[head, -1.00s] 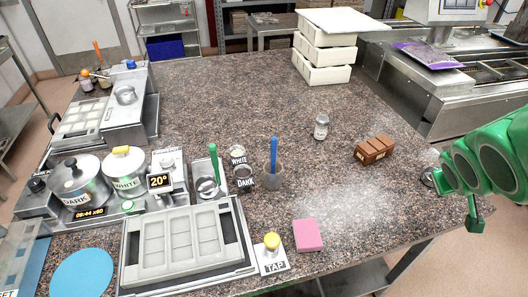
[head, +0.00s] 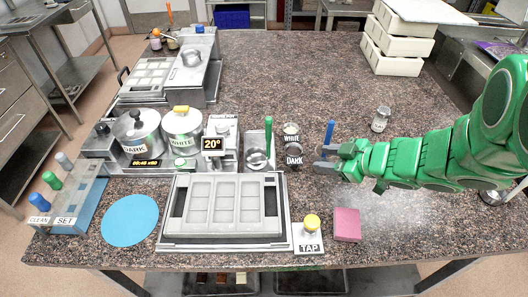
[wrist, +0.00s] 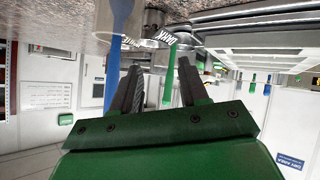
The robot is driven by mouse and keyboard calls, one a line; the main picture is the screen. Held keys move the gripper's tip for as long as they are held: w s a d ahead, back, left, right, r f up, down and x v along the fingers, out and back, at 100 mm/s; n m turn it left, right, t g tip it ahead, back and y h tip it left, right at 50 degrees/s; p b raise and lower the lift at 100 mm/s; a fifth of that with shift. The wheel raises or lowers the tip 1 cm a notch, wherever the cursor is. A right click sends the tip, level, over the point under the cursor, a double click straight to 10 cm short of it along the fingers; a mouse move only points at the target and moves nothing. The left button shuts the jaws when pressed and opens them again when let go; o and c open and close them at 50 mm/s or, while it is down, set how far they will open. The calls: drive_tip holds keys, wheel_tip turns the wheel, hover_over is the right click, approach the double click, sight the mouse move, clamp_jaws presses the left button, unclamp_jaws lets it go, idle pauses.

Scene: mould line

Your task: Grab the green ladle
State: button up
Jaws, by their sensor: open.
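The green ladle (head: 268,137) stands with its handle upright in a small metal holder (head: 254,166), behind the moulding tray's right part. My gripper (head: 322,160) is open and empty to the right of the ladle, at the blue-handled tool (head: 330,132). A clear gap lies between my jaws and the ladle in the head view. In the wrist view, which looks upside down, the green handle (wrist: 168,72) appears between my open fingers (wrist: 158,75), beyond them. The blue handle (wrist: 112,60) shows just left of the left finger there.
The white and dark cups (head: 293,155) stand between the ladle and my gripper. A thermometer display (head: 213,143) and the white pot (head: 182,137) are left of the ladle. The mould tray (head: 225,205), yellow tap knob (head: 312,222) and pink sponge (head: 347,224) lie in front.

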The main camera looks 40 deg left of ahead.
drive_tip(key=s+a+n+g, duration=0.1)
drive_tip(key=s+a+g, duration=0.1)
drive_tip(key=s+a, duration=0.15)
drive_tip(key=m+y, duration=0.2)
drive_tip(key=m, duration=0.1)
approach(268, 155)
drive_tip(key=a, duration=0.2)
drive_tip(key=shift+w+a+r, duration=0.3)
drive_tip(key=shift+a+r, duration=0.05)
drive_tip(key=shift+r, duration=0.05)
drive_tip(key=shift+s+x, duration=0.2)
drive_tip(key=shift+x, duration=3.7)
drive_tip(key=shift+d, duration=0.1)
drive_tip(key=shift+c, duration=0.2)
clamp_jaws()
